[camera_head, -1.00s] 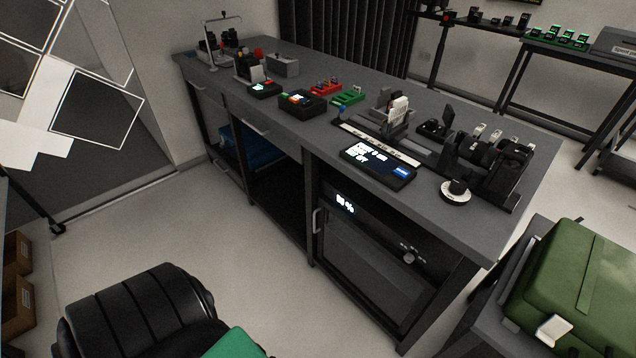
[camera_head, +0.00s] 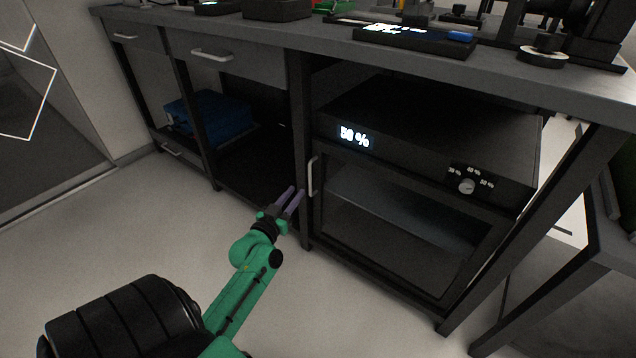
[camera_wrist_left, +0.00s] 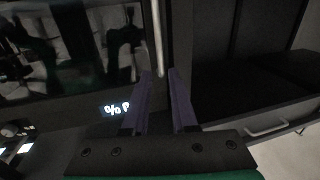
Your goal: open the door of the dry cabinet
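The dry cabinet (camera_head: 430,120) is a black box under the workbench at the right in the head view, with a lit "50 %" display, a dial and a dark glass door (camera_head: 400,215). The door looks shut. Its light vertical handle (camera_head: 312,176) is at the door's left edge. My left gripper (camera_head: 296,191) is open and empty, just left of and slightly below the handle. In the left wrist view, the handle (camera_wrist_left: 157,40) lies ahead of the open fingers, its end showing between the tips. Whether they touch is not clear. My right gripper is not in view.
The workbench top (camera_head: 280,40) overhangs the cabinet. A blue case (camera_head: 210,112) sits on a shelf at left, below drawers with handles (camera_head: 210,56). Bench legs flank the cabinet. A grey table (camera_head: 560,280) stands at right. The floor (camera_head: 330,315) in front is clear.

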